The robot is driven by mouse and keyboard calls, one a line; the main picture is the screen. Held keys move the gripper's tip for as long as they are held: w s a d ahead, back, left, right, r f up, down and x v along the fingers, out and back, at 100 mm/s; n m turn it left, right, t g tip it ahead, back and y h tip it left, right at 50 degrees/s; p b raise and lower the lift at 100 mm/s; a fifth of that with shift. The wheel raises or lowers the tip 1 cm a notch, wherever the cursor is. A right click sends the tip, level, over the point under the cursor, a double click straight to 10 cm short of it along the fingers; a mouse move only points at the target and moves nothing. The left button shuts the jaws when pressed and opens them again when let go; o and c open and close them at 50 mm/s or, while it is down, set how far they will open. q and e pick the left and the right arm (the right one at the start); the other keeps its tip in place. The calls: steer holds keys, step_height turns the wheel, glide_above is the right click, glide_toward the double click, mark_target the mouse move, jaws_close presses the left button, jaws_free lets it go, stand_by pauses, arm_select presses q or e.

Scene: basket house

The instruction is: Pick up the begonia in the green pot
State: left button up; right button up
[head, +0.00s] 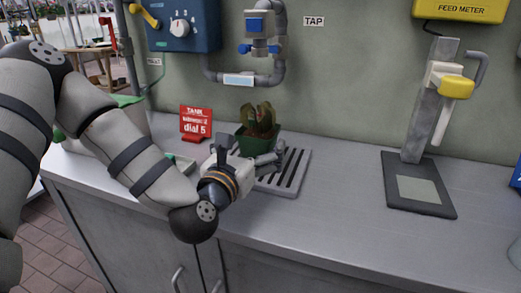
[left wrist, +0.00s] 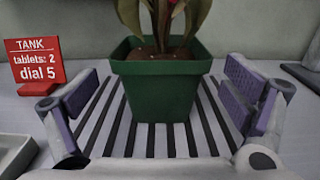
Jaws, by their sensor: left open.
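The begonia (head: 262,116) stands upright in a green pot (head: 262,142) on a slatted drain tray (head: 292,170) on the counter. In the left wrist view the green pot (left wrist: 160,88) is in the middle, with the lower stems and leaves of the begonia (left wrist: 160,20) above it. My left gripper (head: 256,155) is at the near side of the pot. In the left wrist view its open fingers (left wrist: 163,100) are to the left and right of the pot, with gaps on both sides. The upper leaves are cut off there. My right gripper is not in view.
A red tank sign (head: 196,123) stands left of the pot. A shallow tray (head: 181,163) lies near it, partly behind my arm. A tap pipe (head: 268,75) hangs on the wall above. A feed meter stand (head: 420,190) is at the right, with clear counter between.

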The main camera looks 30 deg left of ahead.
mark_target(263, 132)
arm_select(q)
steer(key=x, duration=0.4)
steer(key=shift+w, duration=0.1)
steer(key=c, duration=1.5)
steer(key=shift+r, duration=0.1)
steer(key=shift+r, duration=0.1)
